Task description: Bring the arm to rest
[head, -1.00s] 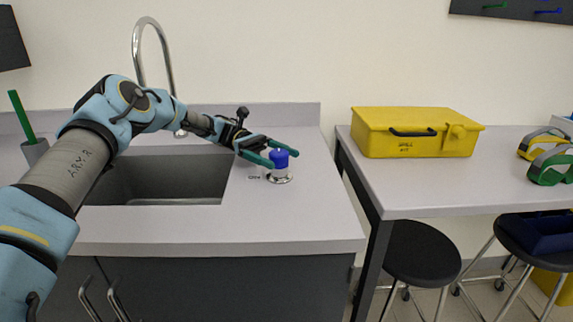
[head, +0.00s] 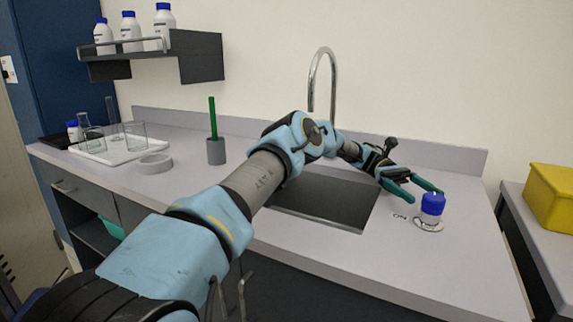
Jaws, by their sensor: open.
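My arm (head: 262,185) reaches out over the sink toward the right end of the counter. My gripper (head: 427,197) is open, with two green fingers spread apart.
The sink (head: 325,205) lies under my forearm, with a tall curved tap (head: 322,80) behind it. A grey holder with a green stick (head: 215,150), a tape-like ring (head: 154,163) and a tray of glassware (head: 108,150) stand left. A yellow case (head: 553,195) sits right.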

